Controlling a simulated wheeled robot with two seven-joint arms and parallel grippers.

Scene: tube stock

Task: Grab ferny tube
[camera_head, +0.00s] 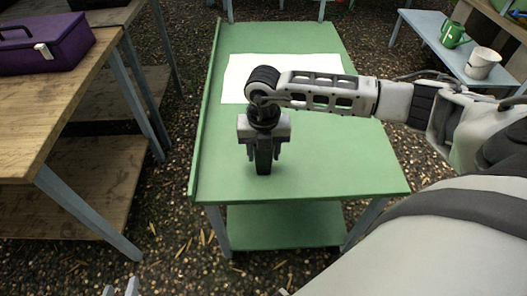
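No ferny tube can be made out in the head view. My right gripper (263,170) points down over the near half of the green table (335,178). A dark upright shape shows at its middle. I cannot tell whether that is its fingers seen in line or something held between them. The gripper hides the table top behind it. Of my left gripper (120,289), only two pale prongs with a gap between them show at the bottom edge, left of the table. Its fingers cannot be judged.
A white sheet (240,75) lies on the far half of the green table. A wooden bench (50,100) at the left bears a purple toolbox (65,45). A bench at the right holds a green mug (453,34) and a white pot (482,64). The near left table top is clear.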

